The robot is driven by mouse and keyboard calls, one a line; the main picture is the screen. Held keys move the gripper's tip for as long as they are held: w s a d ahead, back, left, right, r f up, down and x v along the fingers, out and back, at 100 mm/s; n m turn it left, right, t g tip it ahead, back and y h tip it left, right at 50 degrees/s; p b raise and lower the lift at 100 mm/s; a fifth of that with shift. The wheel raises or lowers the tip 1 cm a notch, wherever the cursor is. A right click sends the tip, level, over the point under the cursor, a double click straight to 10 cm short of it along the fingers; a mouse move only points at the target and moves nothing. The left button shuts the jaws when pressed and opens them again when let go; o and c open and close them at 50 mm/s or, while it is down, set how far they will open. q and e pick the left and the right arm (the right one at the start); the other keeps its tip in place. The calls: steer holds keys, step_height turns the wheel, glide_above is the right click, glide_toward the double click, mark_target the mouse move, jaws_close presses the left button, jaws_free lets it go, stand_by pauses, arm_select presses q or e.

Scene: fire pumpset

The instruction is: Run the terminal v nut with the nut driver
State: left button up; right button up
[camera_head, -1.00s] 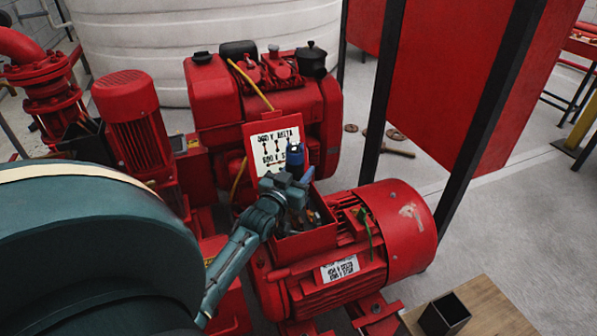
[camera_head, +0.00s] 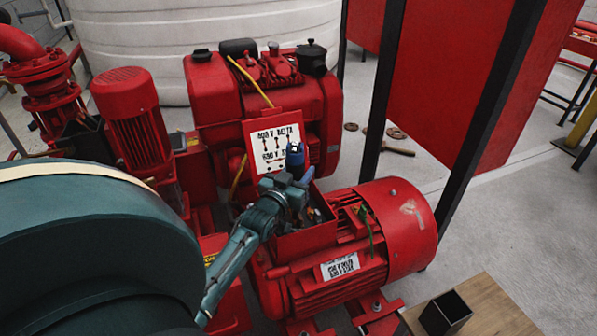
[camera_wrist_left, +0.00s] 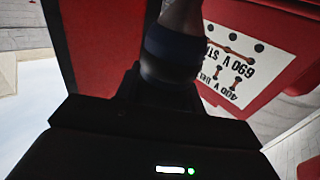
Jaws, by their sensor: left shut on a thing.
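My left gripper (camera_head: 290,186) is over the open terminal box (camera_head: 304,241) on top of the red motor (camera_head: 385,235). It is shut on the nut driver (camera_head: 295,158), whose blue handle stands upright above the jaws. In the left wrist view the dark blue handle of the nut driver (camera_wrist_left: 172,50) rises from between the fingers. The driver's lower end and the terminal v nut are hidden by the gripper and the box wall. My right gripper is not in view.
The raised box lid with a wiring diagram (camera_head: 275,140) stands behind the gripper. A green-yellow wire (camera_head: 368,228) lies over the motor's right side. A small black open box (camera_head: 445,313) sits on a wooden surface (camera_head: 490,305) at the lower right. A red engine (camera_head: 265,95) stands behind.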

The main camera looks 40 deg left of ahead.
mark_target(299, 153)
arm_select(q)
steer(key=shift+f+p, duration=0.1)
steer(key=shift+p, duration=0.45)
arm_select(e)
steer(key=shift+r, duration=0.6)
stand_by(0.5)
arm_select(q)
steer(key=shift+r+p, duration=1.2)
steer(key=shift+r, duration=0.05)
steer(key=shift+r+p, duration=1.55)
steer(key=shift+r, duration=0.25)
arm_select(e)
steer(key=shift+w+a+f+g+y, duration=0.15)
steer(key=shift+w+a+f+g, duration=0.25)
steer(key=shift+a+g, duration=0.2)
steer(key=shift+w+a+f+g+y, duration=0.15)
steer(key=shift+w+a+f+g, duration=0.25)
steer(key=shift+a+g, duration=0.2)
arm_select(q)
steer(key=shift+d, duration=0.1)
